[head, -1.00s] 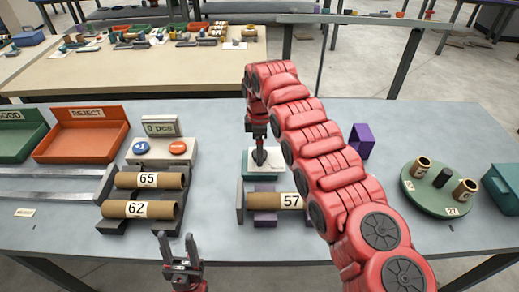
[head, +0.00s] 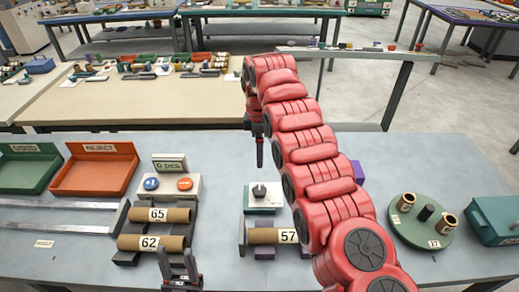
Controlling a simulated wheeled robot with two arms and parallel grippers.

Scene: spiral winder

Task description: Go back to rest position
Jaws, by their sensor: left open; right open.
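My red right arm crosses the middle of the table, and its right gripper (head: 259,158) points down in the air above a white pad with a dark knob (head: 261,191). A gap shows between the gripper and the knob, and it holds nothing that I can see. My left gripper (head: 180,262) is at the bottom edge with its fingers apart, pointing up, empty. It is in front of the tube marked 62 (head: 170,243).
Tube 65 (head: 178,215) lies behind tube 62, and tube 57 (head: 260,236) lies on a holder. A green bin (head: 25,170), red REJECT bin (head: 95,170) and button box (head: 170,186) stand left. A round green tray (head: 415,232) and teal box (head: 497,220) stand right.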

